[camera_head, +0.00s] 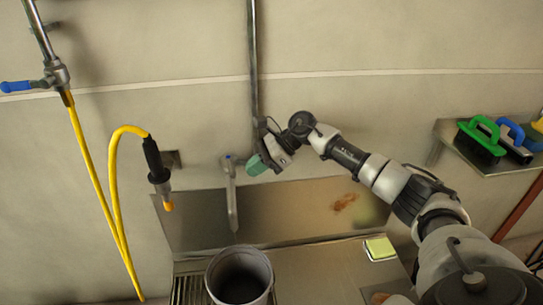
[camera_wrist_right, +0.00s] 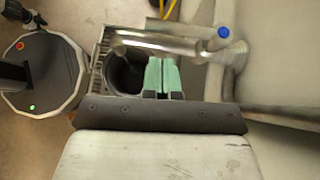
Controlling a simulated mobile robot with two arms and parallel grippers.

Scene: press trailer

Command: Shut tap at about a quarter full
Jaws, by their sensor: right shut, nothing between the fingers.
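The metal tap (camera_head: 232,205) is on the wall above the sink, with its spout pointing down toward a grey bucket (camera_head: 240,277). A small blue part (camera_head: 228,157) sits at the tap's top; it also shows in the wrist view (camera_wrist_right: 223,32). The bucket's inside is dark, so I cannot tell its water level or whether water runs. My right gripper (camera_head: 256,166), with green fingers, is just right of the tap's top, apart from it in the head view. In the wrist view its fingers (camera_wrist_right: 163,76) are shut and empty. My left gripper is out of view.
A yellow hose (camera_head: 88,160) with a black nozzle hangs at left, below a pipe with a blue lever (camera_head: 17,86). A shelf (camera_head: 462,150) with green and blue brushes is at right. A yellow-green sponge (camera_head: 380,248) lies right of the bucket. A vertical pipe rises behind my gripper.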

